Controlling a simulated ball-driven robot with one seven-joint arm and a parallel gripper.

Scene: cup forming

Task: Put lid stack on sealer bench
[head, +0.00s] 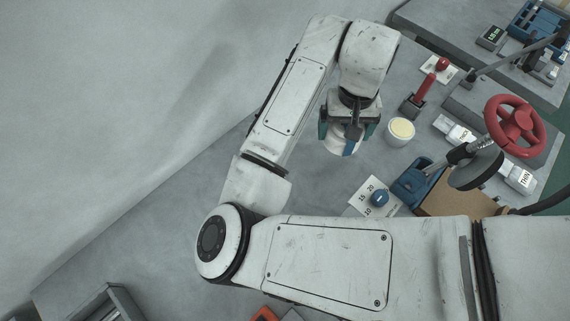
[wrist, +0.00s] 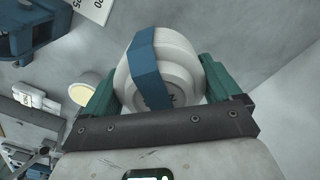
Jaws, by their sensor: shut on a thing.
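The lid stack (wrist: 177,62) is a round white stack with a blue band around it. In the wrist view it sits between the green fingers of my gripper (wrist: 158,85), which is shut on it. In the head view my gripper (head: 347,128) hangs over the grey bench (head: 308,175), and the lid stack (head: 336,141) shows partly below the fingers. I cannot tell whether the stack touches the bench top. No label marks the sealer bench.
A white cup with a cream top (head: 401,130) stands just right of the gripper. The bench left of the gripper is clear.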

